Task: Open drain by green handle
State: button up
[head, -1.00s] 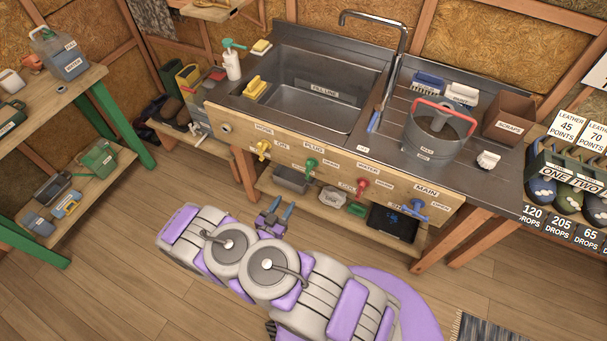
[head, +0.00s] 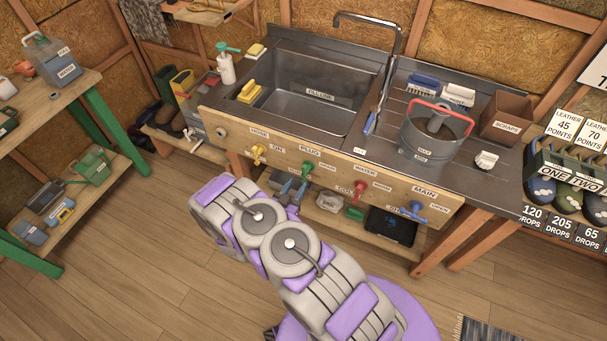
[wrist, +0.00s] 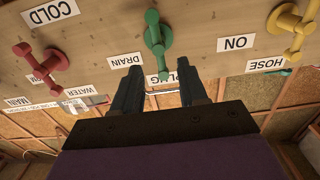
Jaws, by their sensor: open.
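The green handle (head: 306,168) is on the wooden front panel (head: 238,133) below the sink, under a PLUG label. In the wrist view the green handle (wrist: 155,40) is upright at top centre, with the DRAIN label to its left and the PLUG label by its lower end. My gripper (head: 289,187) is just below and left of the handle in the head view. In the wrist view my gripper (wrist: 160,80) is open and empty. The handle's lower end points toward the gap between the fingers. I cannot tell whether they touch.
A yellow handle (head: 258,154) is left of the green one; a red handle (head: 361,190) and a blue handle (head: 413,211) are to its right. A shelf under the panel holds a black tray (head: 391,226) and small items.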

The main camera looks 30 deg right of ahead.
aim_at(303, 175)
jog(key=shift+b+x, duration=0.8)
jog(key=shift+x, duration=2.7)
grip_shut()
